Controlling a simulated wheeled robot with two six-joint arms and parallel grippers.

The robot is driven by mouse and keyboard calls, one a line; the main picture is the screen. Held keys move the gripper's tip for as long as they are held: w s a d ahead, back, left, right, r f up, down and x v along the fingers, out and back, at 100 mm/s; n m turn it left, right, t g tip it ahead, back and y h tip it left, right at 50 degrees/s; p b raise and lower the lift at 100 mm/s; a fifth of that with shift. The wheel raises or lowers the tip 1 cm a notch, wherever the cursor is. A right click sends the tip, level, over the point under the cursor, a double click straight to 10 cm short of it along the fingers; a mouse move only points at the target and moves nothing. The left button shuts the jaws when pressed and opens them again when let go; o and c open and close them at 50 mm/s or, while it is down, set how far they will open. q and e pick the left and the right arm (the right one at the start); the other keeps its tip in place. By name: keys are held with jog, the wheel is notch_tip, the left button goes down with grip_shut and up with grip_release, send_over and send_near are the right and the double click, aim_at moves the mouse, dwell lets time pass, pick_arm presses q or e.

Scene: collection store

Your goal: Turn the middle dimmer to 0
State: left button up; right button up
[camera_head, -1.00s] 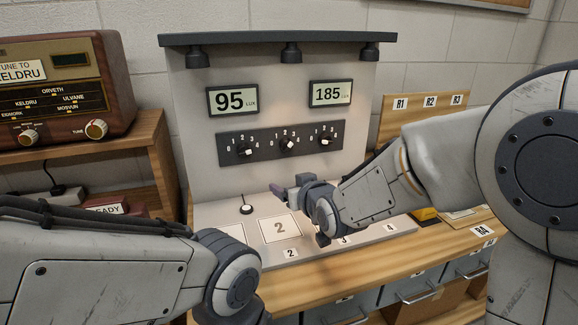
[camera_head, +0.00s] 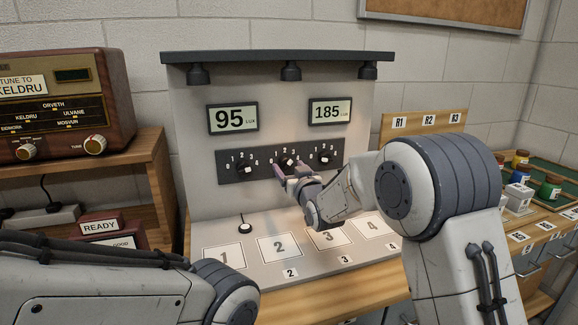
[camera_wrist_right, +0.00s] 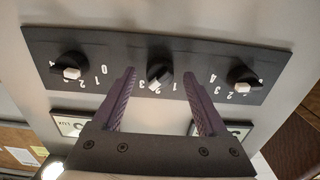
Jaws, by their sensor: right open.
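The middle dimmer (camera_head: 288,160) is a black knob with a white marker, on a dark strip of three dimmers. In the head view it is partly hidden by my right gripper (camera_head: 281,172), which is raised at the strip. In the right wrist view the middle dimmer (camera_wrist_right: 159,76) lies between the purple fingers of my right gripper (camera_wrist_right: 158,74). The fingers are open, with a gap on both sides of the knob. Its exact setting is hard to read. My left arm crosses the lower left; its gripper is out of view.
The left dimmer (camera_head: 243,163) and right dimmer (camera_head: 326,156) flank it closely. Displays above read 95 (camera_head: 232,118) and 185 (camera_head: 330,112). Below is a light shelf with numbered squares (camera_head: 279,247) and a small black-and-white knob (camera_head: 245,228). A radio (camera_head: 62,100) stands at left.

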jog(key=shift+w+a, duration=0.2)
jog(key=shift+w, duration=0.35)
grip_shut()
